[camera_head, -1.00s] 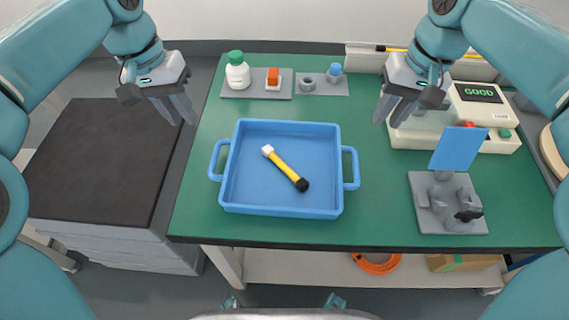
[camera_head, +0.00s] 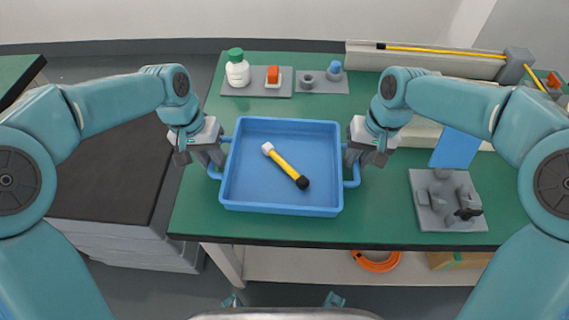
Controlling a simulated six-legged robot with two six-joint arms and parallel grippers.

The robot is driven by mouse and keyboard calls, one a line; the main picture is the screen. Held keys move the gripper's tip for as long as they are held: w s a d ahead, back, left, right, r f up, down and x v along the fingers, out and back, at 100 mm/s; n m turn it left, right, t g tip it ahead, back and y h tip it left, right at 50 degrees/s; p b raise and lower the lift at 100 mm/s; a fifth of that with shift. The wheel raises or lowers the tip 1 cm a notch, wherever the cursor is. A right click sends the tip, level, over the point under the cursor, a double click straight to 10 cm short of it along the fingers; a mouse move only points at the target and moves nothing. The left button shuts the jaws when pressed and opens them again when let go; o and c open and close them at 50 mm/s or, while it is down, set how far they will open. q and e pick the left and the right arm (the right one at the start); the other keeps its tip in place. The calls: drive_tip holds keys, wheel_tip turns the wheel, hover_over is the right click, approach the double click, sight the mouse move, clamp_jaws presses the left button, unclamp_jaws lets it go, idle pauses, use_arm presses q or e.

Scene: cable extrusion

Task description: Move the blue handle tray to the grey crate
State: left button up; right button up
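The blue handle tray (camera_head: 281,211) sits on the green table, with a yellow, white-ended and black-ended tool (camera_head: 285,165) lying in it. My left gripper (camera_head: 214,164) is at the tray's left handle, fingers pointing down. My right gripper (camera_head: 351,160) is at the right handle in the same way. Both handles are partly hidden by the grippers, and I cannot tell whether the fingers are closed on them. The grey crate (camera_head: 110,238), with a dark flat top (camera_head: 105,170), stands left of the table, partly behind my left arm.
The green table (camera_head: 385,215) holds a white bottle with a green cap (camera_head: 238,70), an orange-topped item (camera_head: 273,76) and small grey parts at the back. A grey fixture (camera_head: 447,200) with a blue plate (camera_head: 455,149) stands right. The crate's visible top is clear.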

use_arm(q)
drive_tip(key=shift+d+f, duration=0.1)
drive_tip(key=shift+f, duration=0.45)
use_arm(e)
drive_tip(key=shift+a+f, duration=0.1)
drive_tip(key=shift+f, duration=0.45)
use_arm(q)
clamp_jaws()
use_arm(e)
clamp_jaws()
use_arm(q)
drive_tip(key=shift+r, duration=0.15)
use_arm(e)
drive_tip(key=shift+r, duration=0.15)
